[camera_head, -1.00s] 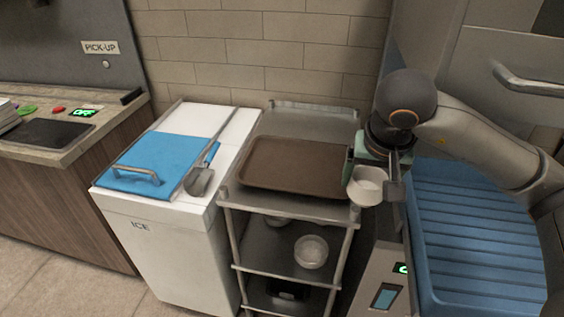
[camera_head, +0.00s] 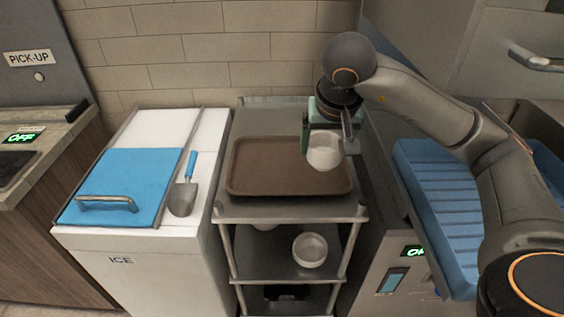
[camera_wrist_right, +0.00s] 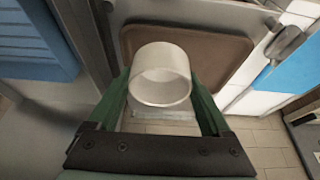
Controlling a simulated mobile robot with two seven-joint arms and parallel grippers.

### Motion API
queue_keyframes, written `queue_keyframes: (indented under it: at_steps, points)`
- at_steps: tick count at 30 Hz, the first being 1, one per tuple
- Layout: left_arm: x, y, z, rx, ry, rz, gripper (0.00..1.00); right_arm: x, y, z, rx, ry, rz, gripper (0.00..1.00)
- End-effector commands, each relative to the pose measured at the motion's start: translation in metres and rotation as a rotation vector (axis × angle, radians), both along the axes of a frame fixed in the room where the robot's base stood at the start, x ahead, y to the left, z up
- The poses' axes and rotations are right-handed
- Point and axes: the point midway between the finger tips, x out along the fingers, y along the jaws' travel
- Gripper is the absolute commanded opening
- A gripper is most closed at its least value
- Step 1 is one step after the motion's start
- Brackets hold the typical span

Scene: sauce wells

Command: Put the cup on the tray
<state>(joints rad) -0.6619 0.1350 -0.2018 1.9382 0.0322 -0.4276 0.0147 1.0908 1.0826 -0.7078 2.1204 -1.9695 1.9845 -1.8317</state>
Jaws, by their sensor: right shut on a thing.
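A white cup (camera_head: 324,152) is held by my right gripper (camera_head: 325,138), whose green fingers are shut on its sides. In the right wrist view the cup (camera_wrist_right: 160,76) sits between the two fingers with its open mouth showing. The brown tray (camera_head: 262,180) lies on the top shelf of a metal cart. In the head view the cup overlaps the tray's right part and appears to be above it. The tray (camera_wrist_right: 215,60) also shows behind the cup in the right wrist view. My left gripper is not in view.
The cart (camera_head: 290,211) has lower shelves, with a white bowl (camera_head: 310,249) on one. A white ice bin (camera_head: 140,260) with a blue lid (camera_head: 125,180) and a scoop (camera_head: 184,195) stands left. A blue ribbed rack (camera_head: 440,205) is right. A tiled wall stands behind.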

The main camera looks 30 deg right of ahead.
Motion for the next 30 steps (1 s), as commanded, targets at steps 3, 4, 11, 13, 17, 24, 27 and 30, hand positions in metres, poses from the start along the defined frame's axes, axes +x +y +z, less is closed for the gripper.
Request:
queue_keyframes:
  at_steps: [3,4,11,13,17,24,27,30]
  points:
    - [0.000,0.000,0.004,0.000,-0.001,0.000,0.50,0.023,0.000,-0.010,0.003,0.005,-0.001,0.25]
    - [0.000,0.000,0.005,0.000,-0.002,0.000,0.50,0.031,0.000,-0.013,0.004,0.003,-0.001,0.25]
    - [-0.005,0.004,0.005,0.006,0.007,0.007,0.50,0.082,-0.003,-0.037,0.002,0.004,-0.002,0.25]
    - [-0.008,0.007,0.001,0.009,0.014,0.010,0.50,0.094,-0.004,-0.052,0.002,0.007,-0.002,0.25]
    - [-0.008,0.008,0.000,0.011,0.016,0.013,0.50,0.113,-0.005,-0.075,0.001,0.005,-0.002,0.25]
    - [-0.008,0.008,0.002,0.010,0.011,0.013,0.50,0.129,-0.006,-0.092,0.000,0.000,0.000,0.25]
    - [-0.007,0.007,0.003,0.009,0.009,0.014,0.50,0.133,-0.006,-0.104,0.001,0.004,0.000,0.25]
    - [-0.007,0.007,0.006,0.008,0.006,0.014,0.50,0.132,-0.006,-0.118,0.000,0.005,0.001,0.25]
